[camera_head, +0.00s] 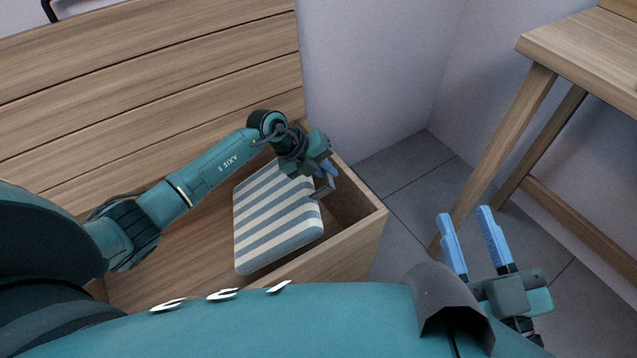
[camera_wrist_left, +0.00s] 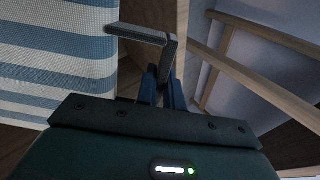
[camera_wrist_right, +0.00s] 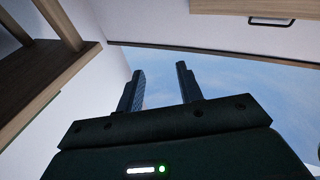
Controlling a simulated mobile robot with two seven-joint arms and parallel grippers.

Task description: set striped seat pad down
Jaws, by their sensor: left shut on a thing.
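The striped seat pad (camera_head: 278,222), blue-grey and white, is within the open wooden box (camera_head: 374,226), towards its right end. I cannot tell whether it touches the box floor. My left gripper (camera_head: 326,172) is at the pad's upper right corner, shut on its grey handle (camera_head: 323,187). In the left wrist view the handle (camera_wrist_left: 140,35) runs from the pad's edge (camera_wrist_left: 60,65) to the blue fingers (camera_wrist_left: 163,85). My right gripper (camera_head: 465,213) is open and empty, outside the box to the right. Its parted fingers show in the right wrist view (camera_wrist_right: 160,75).
A planked wooden panel (camera_head: 150,70) rises behind the box. A wooden table (camera_head: 585,50) with legs stands at the right. Grey tiled floor (camera_head: 410,185) lies between box and table, beside pale walls (camera_head: 370,70). The box's left part (camera_head: 150,285) has bare room.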

